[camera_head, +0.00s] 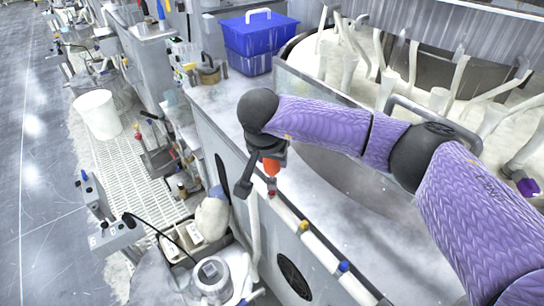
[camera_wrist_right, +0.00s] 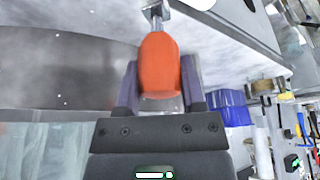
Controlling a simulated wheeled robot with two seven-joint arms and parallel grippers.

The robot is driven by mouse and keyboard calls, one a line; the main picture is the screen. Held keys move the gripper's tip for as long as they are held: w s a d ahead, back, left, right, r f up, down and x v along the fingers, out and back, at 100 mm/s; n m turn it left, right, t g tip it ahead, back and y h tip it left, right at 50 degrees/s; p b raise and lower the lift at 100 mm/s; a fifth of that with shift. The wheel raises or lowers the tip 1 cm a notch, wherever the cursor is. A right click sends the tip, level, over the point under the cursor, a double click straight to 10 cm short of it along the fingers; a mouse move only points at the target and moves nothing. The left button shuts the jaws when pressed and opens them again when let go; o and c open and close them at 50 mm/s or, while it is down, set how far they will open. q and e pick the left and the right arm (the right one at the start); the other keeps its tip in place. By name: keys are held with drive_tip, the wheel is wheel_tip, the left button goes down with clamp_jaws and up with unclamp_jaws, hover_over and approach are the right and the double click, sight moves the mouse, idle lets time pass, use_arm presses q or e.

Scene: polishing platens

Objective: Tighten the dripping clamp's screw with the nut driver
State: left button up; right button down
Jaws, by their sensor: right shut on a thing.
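My right gripper (camera_head: 268,158) is shut on the orange handle of the nut driver (camera_head: 271,167), over the front edge of the steel housing. In the right wrist view the orange handle (camera_wrist_right: 160,65) sits between the two fingers of my right gripper (camera_wrist_right: 160,92). The metal shaft (camera_wrist_right: 155,14) reaches away toward the top edge. A white pipe (camera_head: 322,252) runs along the housing with a red-marked clamp (camera_head: 271,188) just below the driver, a yellow-marked clamp (camera_head: 304,225) and a blue-marked clamp (camera_head: 343,266). I cannot tell whether the driver touches a screw, or see any drip. My left gripper is out of view.
A blue toolbox (camera_head: 247,62) and a brown round object (camera_head: 208,72) stand on the housing top. A large basin with several pale hoses (camera_head: 440,98) lies behind my arm. A white bucket (camera_head: 98,114), a grated walkway and a clear-lidded container (camera_head: 211,278) are at left.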

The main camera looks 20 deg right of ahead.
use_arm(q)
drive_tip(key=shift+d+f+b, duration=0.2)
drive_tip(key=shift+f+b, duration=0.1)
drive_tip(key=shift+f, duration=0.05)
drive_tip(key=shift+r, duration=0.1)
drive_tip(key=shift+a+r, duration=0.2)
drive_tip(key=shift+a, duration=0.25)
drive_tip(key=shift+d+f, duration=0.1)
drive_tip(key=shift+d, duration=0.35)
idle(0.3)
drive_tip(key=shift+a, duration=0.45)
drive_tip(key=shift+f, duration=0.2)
